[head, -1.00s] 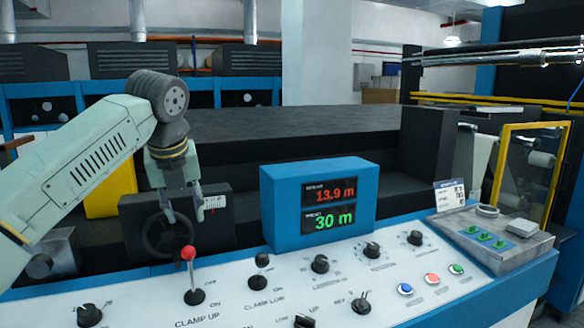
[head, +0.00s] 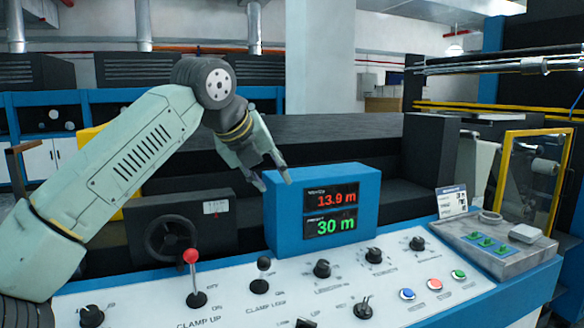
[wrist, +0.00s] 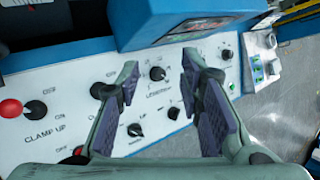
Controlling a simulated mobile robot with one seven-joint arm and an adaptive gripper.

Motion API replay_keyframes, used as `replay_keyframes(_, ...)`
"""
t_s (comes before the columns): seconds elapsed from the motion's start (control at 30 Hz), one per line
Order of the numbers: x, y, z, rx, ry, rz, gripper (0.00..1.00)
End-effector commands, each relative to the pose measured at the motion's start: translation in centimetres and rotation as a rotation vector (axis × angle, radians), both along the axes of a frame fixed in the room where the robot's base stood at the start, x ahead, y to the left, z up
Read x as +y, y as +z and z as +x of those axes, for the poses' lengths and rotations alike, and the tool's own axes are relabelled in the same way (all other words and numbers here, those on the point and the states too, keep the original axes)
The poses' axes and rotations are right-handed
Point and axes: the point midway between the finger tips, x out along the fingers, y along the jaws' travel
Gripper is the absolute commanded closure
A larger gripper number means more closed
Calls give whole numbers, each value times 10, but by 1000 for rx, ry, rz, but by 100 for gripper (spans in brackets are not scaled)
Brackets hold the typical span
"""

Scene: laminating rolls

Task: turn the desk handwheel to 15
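The dark handwheel (head: 172,240) is set in the front of a black box left of the display, behind the red-knobbed lever. A small white scale label (head: 215,207) is on the box right of the wheel; its marks are too small to read. My gripper (head: 276,184) is up and to the right of the wheel, in front of the display's left edge, apart from the wheel. In the wrist view (wrist: 160,65) its two fingers are spread with nothing between them, over the panel knobs.
The blue display (head: 330,212) reads 13.9 m in red and 30 m in green. The white panel (head: 230,290) carries a red-knobbed lever (head: 191,256), a black lever (head: 262,265), several knobs and buttons.

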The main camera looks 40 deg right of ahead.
Motion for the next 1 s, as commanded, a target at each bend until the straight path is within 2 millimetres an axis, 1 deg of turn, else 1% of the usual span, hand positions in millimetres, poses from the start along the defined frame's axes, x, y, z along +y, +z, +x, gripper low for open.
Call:
replay_keyframes(0.03, -9, 3, -7, 3, -18, -26, 66)
replay_keyframes(0.1, -18, 8, -14, 7, -36, -56, 66)
replay_keyframes(0.2, -29, 13, -22, 12, -58, -91, 66)
replay_keyframes(0.33, -37, 18, -29, 17, -76, -122, 66)
replay_keyframes(0.5, -41, 20, -33, 20, -84, -137, 66)
replay_keyframes(0.7, -41, 20, -33, 20, -84, -137, 66)
replay_keyframes(0.9, -41, 20, -33, 19, -84, -136, 78)
replay_keyframes(1.0, -41, 21, -35, 21, -93, -148, 78)
